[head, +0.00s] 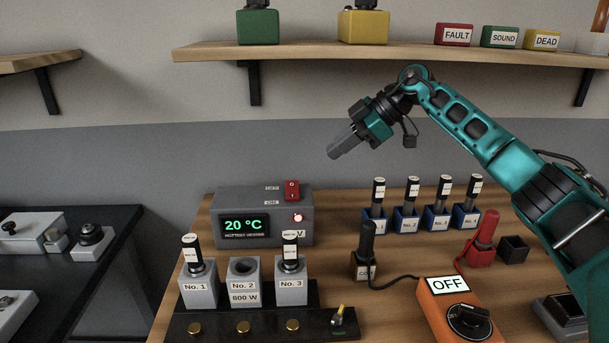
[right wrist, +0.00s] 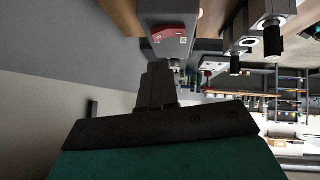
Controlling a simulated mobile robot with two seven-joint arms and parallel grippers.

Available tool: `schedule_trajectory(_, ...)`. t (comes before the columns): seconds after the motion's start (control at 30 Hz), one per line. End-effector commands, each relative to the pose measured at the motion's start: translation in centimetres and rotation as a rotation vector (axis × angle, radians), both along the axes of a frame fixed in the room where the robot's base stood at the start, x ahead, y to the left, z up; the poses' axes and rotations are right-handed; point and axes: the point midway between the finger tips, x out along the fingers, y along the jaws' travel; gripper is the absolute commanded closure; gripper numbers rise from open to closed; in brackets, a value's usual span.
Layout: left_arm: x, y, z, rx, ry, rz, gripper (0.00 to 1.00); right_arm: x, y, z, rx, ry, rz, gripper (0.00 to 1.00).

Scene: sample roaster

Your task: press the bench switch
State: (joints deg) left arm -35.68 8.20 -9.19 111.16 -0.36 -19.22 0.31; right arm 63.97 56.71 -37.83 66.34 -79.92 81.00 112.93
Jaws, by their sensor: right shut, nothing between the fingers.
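A red rocker switch (head: 292,190) stands on top of the grey box (head: 262,235), with small labels beside it. It also shows in the right wrist view (right wrist: 170,34), beyond my fingertips. I cannot tell which way the rocker is tipped. The box's display reads 20 °C, and a red light glows on its front. My right gripper (head: 334,152) is shut and empty, in the air above and to the right of the switch, apart from it. Its closed fingers show in the right wrist view (right wrist: 157,75). My left gripper is not in view.
In front of the box are grey holders (head: 198,290) and a small toggle (head: 338,319) on a black strip. Blue holders (head: 407,223) stand at the back right. Black (head: 367,240) and red probes (head: 484,237) and an orange meter reading OFF (head: 440,305) stand right. A shelf (head: 400,53) hangs above.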

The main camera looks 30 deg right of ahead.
Motion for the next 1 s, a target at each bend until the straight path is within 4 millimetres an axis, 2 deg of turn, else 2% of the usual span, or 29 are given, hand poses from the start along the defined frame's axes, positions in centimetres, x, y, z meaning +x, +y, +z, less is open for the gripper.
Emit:
schedule_trajectory(0.43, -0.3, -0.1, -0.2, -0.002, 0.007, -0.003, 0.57, 0.4, 0.5, -0.6, 0.0, 0.001, 0.001, 1.0)
schedule_trajectory(0.8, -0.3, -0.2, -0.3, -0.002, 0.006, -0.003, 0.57, 3.2, 4.2, -5.0, 0.002, 0.002, 0.001, 1.0)
schedule_trajectory(1.0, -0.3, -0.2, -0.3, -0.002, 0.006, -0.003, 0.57, 4.2, 5.4, -6.6, 0.002, 0.001, -0.001, 1.0)
